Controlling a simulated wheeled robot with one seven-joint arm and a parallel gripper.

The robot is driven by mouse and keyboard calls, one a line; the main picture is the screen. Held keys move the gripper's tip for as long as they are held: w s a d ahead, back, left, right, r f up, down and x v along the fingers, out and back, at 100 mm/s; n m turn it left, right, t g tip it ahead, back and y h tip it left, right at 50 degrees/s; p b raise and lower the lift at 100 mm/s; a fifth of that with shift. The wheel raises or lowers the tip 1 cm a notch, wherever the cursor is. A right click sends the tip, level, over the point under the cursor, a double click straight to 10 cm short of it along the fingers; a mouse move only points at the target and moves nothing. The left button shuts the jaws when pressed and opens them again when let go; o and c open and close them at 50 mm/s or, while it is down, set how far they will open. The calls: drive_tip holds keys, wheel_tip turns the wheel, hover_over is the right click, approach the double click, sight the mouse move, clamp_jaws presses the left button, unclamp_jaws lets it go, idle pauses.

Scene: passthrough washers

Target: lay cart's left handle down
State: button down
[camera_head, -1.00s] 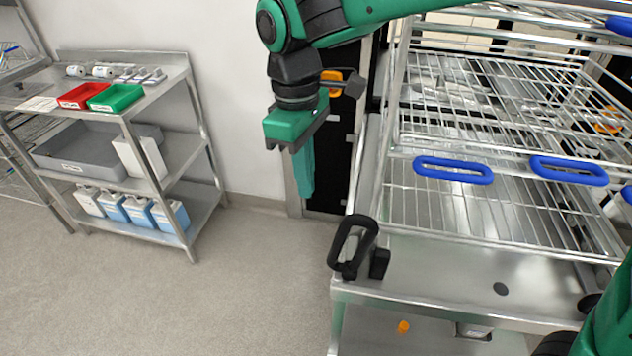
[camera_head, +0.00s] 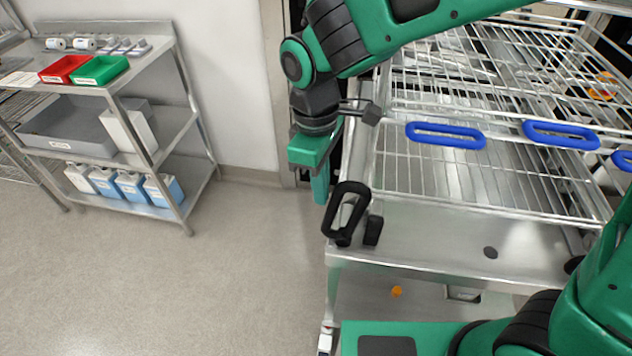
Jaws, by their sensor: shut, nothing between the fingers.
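The cart (camera_head: 440,228) is a steel frame on the right with wire racks on it. Its left handle (camera_head: 346,210) is a black loop standing up, slightly tilted, at the near left corner of the steel top. A small black block (camera_head: 373,230) sits just right of its foot. My green gripper (camera_head: 320,190) points down just behind and left of the handle's top, close to it in the picture. Its fingers are shut with nothing between them. I cannot tell whether they touch the handle; they look apart.
Wire racks with blue handles (camera_head: 446,135) fill the cart's top behind the black handle. A steel shelf unit (camera_head: 165,150) with red and green trays stands at the left. Open floor (camera_head: 200,290) lies between shelf and cart. My own green arm parts cover the lower right.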

sight(336, 189)
drive_tip(key=shift+s+d+r+y, duration=0.1)
drive_tip(key=shift+d+r+y, duration=0.05)
drive_tip(key=shift+d+y, duration=0.35)
drive_tip(key=shift+d+r+y, duration=0.15)
drive_tip(key=shift+d+y, duration=0.15)
drive_tip(key=shift+d, duration=0.3)
drive_tip(key=shift+s+d+r, duration=0.1)
drive_tip(key=shift+d, duration=0.25)
drive_tip(key=shift+s+d, duration=0.2)
drive_tip(key=shift+d, duration=1.05)
drive_tip(key=shift+s+d, duration=0.15)
drive_tip(key=shift+d, duration=1.1)
